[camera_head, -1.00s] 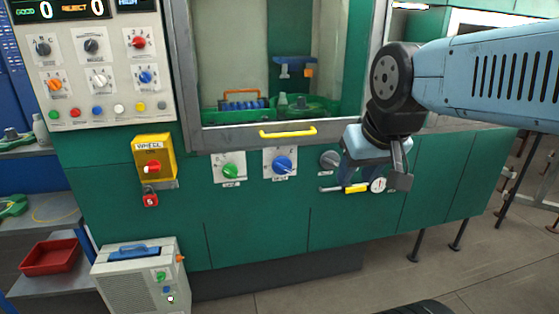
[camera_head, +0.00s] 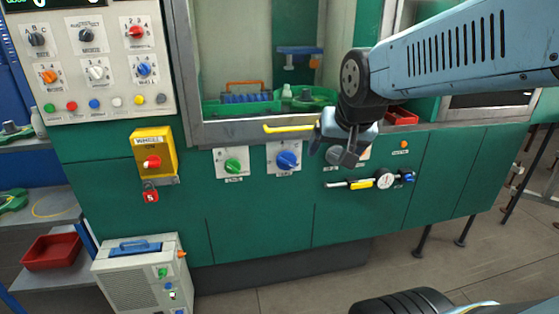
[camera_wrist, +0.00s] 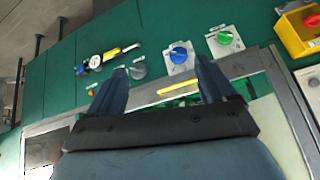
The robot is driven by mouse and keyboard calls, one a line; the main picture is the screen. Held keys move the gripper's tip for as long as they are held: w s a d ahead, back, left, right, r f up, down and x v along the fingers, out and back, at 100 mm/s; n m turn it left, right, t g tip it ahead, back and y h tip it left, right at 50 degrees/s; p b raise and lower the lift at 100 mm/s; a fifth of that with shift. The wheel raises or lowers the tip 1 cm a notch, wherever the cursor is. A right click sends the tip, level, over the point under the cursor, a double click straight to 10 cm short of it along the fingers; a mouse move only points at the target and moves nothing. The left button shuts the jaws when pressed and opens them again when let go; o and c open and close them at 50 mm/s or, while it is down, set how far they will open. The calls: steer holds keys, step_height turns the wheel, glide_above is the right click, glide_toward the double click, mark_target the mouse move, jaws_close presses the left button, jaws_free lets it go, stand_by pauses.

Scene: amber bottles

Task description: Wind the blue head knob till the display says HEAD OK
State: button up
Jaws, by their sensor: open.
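The blue knob (camera_head: 287,161) sits on a white plate on the green machine front, right of a green knob (camera_head: 233,166). In the wrist view the blue knob (camera_wrist: 178,56) lies beyond and between my fingers, with the green knob (camera_wrist: 224,38) to its right. My gripper (camera_head: 330,149) is open and empty, to the right of the blue knob and apart from it; its fingers also show in the wrist view (camera_wrist: 160,75). The label under the blue knob is too small to read. The display (camera_head: 50,3) is mostly cut off at the top edge, so its text cannot be read.
A yellow handle (camera_head: 290,128) juts out above the blue knob. A grey knob (camera_wrist: 137,71) and a gauge (camera_head: 384,180) with fittings lie to the right in the head view. A yellow switch box (camera_head: 153,152) with a red padlock (camera_head: 151,195) is at left.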

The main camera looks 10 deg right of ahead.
steer(key=shift+o, duration=1.3)
steer(key=w+f+m+t, duration=0.1)
steer(key=w+f+m, duration=0.1)
steer(key=w, duration=0.4)
steer(key=w+f+m+t, duration=0.1)
steer(key=w+f+m, duration=0.2)
steer(key=w, duration=0.4)
steer(key=shift+w+a+t, duration=0.15)
steer(key=shift+w+t, duration=0.1)
steer(key=shift+t, duration=0.05)
steer(key=w+f+m+t, duration=0.3)
steer(key=w+f+m, duration=0.35)
steer(key=w, duration=0.25)
steer(key=m+t+y, duration=0.1)
steer(key=m+t, duration=0.1)
steer(key=m, duration=0.3)
glide_toward(287, 164)
step_height(287, 164, up, 4)
steer(key=s+a, duration=0.1)
steer(key=s, duration=0.1)
step_height(287, 164, down, 7)
steer(key=m+t, duration=0.3)
steer(key=m, duration=0.5)
steer(key=shift+h, duration=0.4)
steer(key=w, duration=1.4)
steer(key=shift+d, duration=0.35)
steer(key=c, duration=0.7)
